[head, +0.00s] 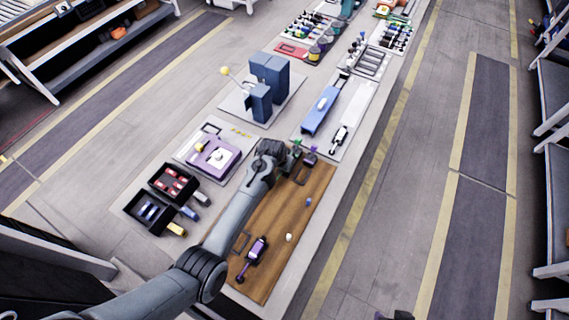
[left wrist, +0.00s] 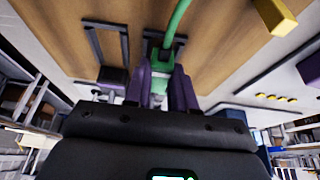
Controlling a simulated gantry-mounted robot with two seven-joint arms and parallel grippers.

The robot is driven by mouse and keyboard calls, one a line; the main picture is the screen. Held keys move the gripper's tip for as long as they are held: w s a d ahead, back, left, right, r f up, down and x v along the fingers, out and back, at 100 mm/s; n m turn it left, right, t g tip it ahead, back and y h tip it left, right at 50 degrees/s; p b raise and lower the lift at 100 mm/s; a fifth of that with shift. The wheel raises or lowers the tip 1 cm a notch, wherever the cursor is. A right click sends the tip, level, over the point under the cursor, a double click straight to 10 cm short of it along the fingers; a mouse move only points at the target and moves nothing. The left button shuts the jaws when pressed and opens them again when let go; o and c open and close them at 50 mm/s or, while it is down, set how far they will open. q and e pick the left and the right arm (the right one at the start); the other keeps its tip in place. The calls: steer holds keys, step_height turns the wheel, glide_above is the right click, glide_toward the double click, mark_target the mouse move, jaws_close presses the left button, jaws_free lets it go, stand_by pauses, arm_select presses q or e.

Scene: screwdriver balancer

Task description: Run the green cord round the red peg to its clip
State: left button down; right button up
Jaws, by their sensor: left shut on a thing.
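My left gripper (head: 288,160) is over the far end of the wooden board (head: 318,181). In the left wrist view its two purplish fingers (left wrist: 161,88) are shut on a green piece (left wrist: 160,66). The green cord (left wrist: 179,22) runs from this piece toward the top of that view, over the board. A small green part (head: 298,143) shows beside the gripper in the head view. I cannot make out the red peg or the clip. A blue peg (head: 309,202) and a white peg (head: 289,237) stand on the board.
A purple tool (head: 257,249) lies at the board's near end. Another purple piece (head: 310,158) is by its far end. Black bins (head: 151,213) and a purple fixture (head: 214,156) are to the left. A blue bar (head: 320,110) lies beyond. The board's right half is mostly clear.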

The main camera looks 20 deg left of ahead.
arm_select(q)
steer(key=shift+f, duration=0.6)
stand_by(0.6)
stand_by(0.3)
steer(key=c, duration=0.9)
jaws_free()
steer(key=shift+o, duration=0.2)
steer(key=shift+r, duration=0.1)
steer(key=p+v, duration=0.1)
steer(key=v, duration=0.9)
steer(key=shift+r+p, duration=0.3)
steer(key=shift+p, duration=0.1)
steer(key=shift+s, duration=0.1)
